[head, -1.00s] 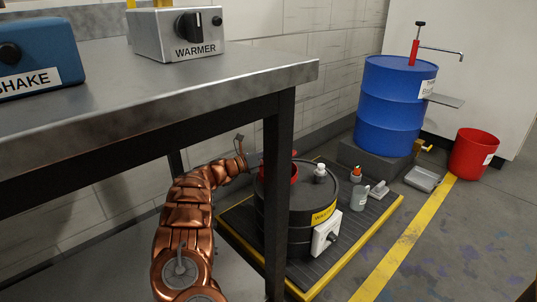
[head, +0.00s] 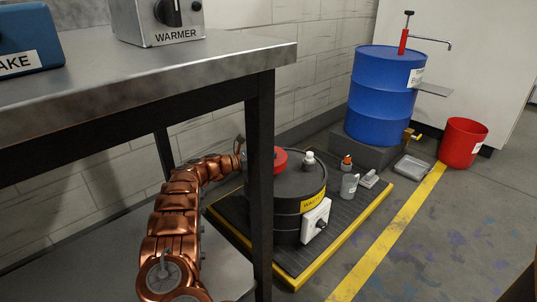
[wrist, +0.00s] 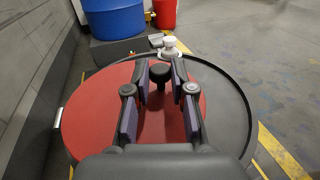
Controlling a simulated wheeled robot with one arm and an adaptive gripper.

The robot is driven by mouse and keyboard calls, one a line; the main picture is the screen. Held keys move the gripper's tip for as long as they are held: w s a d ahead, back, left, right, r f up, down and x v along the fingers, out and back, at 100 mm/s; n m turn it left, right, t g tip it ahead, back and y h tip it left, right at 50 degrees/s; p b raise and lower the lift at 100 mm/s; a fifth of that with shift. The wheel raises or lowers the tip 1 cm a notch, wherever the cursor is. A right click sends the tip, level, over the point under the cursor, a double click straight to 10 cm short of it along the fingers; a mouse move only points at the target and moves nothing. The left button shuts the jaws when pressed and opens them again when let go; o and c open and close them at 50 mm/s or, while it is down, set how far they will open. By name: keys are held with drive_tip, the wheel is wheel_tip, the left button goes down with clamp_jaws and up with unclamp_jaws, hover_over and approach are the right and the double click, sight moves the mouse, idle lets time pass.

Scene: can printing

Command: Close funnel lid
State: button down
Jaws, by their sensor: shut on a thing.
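The red funnel lid (wrist: 192,130) lies flat over the funnel on top of the dark waste drum (head: 300,225). In the head view, the table leg partly hides the red lid (head: 278,157). In the wrist view, my gripper (wrist: 163,75) is over the lid, its two fingers on either side of the lid's black knob (wrist: 158,76), shut on it. In the head view, the table leg hides most of my gripper. The funnel itself is hidden under the lid.
A white cap (wrist: 170,45) sits on the drum beside the lid. The metal table (head: 150,75) and its black leg (head: 260,190) stand close to my arm. A blue drum (head: 383,95) and a red bin (head: 463,143) are behind. Open floor lies to the right.

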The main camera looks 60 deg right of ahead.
drive_tip(key=shift+s+f, duration=0.1)
drive_tip(key=c, duration=1)
unclamp_jaws()
drive_tip(key=shift+a, duration=0.1)
drive_tip(key=v, duration=1.2)
